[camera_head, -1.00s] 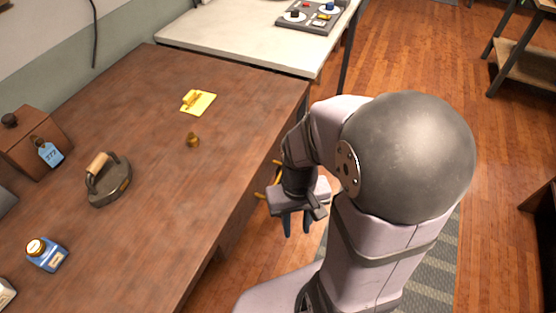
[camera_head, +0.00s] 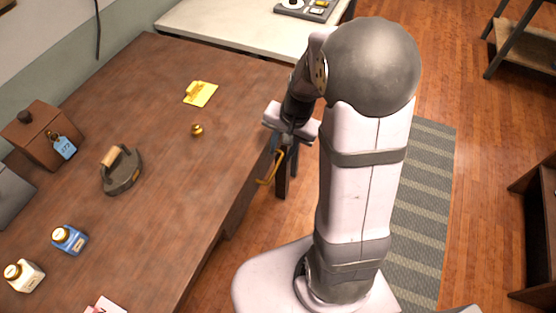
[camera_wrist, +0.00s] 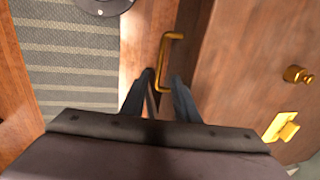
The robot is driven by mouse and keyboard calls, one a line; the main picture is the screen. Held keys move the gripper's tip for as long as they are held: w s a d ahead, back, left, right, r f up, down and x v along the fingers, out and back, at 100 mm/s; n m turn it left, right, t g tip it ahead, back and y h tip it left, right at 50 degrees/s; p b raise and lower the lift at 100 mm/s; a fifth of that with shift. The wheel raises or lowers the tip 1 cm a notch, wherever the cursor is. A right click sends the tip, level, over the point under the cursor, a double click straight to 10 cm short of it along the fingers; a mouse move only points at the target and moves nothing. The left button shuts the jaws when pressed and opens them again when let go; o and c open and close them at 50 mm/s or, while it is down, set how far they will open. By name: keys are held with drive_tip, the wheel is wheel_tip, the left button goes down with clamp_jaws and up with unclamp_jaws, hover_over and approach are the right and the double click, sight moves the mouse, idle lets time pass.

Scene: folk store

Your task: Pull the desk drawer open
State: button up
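The brown wooden desk (camera_head: 150,200) fills the left of the head view. A brass handle (camera_head: 270,172) juts out from its front side, beside my gripper (camera_head: 286,150). The drawer front itself is mostly hidden below the tabletop edge in the head view. In the wrist view the bracket-shaped handle (camera_wrist: 163,62) stands along the desk side. My gripper (camera_wrist: 163,80) has its two dark fingers apart there, with the handle's lower end between the fingertips. I cannot tell whether either finger touches it.
On the desk are a small brass knob (camera_head: 197,130), a yellow notepad (camera_head: 200,94), an iron (camera_head: 122,172), a wooden box (camera_head: 38,138) and bottles (camera_head: 69,240). A pale table (camera_head: 230,30) stands behind. Floor with a striped rug (camera_head: 420,200) lies to the right.

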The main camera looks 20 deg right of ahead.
sight(277, 166)
drive_tip(key=shift+w+a+f, duration=0.15)
drive_tip(key=shift+f, duration=0.95)
drive_tip(key=shift+w+a+f, duration=0.1)
drive_tip(key=shift+a+f, duration=0.05)
drive_tip(key=shift+f, duration=0.95)
drive_tip(key=shift+w+a+f, duration=0.15)
drive_tip(key=shift+f, duration=0.95)
clamp_jaws()
